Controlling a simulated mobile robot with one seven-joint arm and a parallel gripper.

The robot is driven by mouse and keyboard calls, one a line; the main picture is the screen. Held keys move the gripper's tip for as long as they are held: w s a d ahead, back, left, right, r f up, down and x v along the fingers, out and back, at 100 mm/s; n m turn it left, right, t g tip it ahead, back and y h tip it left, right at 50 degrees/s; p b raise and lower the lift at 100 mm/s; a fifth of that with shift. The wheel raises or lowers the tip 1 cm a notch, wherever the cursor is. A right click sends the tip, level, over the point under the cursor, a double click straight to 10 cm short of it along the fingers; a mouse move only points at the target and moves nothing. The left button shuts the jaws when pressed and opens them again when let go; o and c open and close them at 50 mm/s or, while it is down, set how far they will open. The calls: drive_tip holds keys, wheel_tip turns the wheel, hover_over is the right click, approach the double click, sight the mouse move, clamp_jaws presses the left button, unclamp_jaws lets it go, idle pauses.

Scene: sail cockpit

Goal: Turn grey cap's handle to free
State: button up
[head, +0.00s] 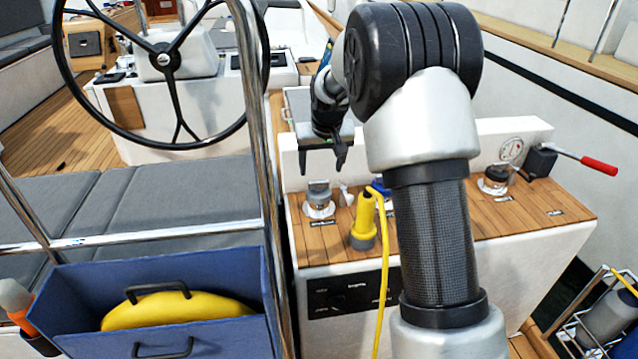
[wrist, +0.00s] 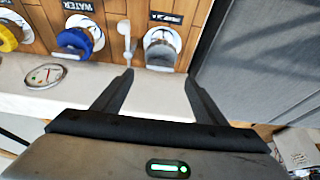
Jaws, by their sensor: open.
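The grey cap (head: 319,195) sits on a pale round flange on the wooden top of the white console, left of the yellow plug. In the wrist view the grey cap (wrist: 160,52) lies just beyond the fingertips, roughly centred between them. My gripper (head: 322,170) is open and empty, above the grey cap and apart from it. In the wrist view both fingers of my gripper (wrist: 160,78) are spread wide. The label by the cap is only partly readable. Which way its handle is turned is hard to tell.
A blue cap (wrist: 75,40) by a WATER label and a small white fitting (wrist: 125,30) are beside the grey cap. A yellow plug with cable (head: 364,222) stands close right. A steel rail (head: 258,130) rises left. A red-handled lever (head: 598,165) is far right.

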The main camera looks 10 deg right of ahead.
sight(319, 182)
drive_tip(key=b+x, duration=0.1)
drive_tip(key=x, duration=0.6)
drive_tip(key=shift+w+f, duration=0.2)
drive_tip(key=shift+f, duration=0.15)
drive_tip(key=shift+c, duration=0.5)
drive_tip(key=c, duration=1)
drive_tip(key=shift+o, duration=0.2)
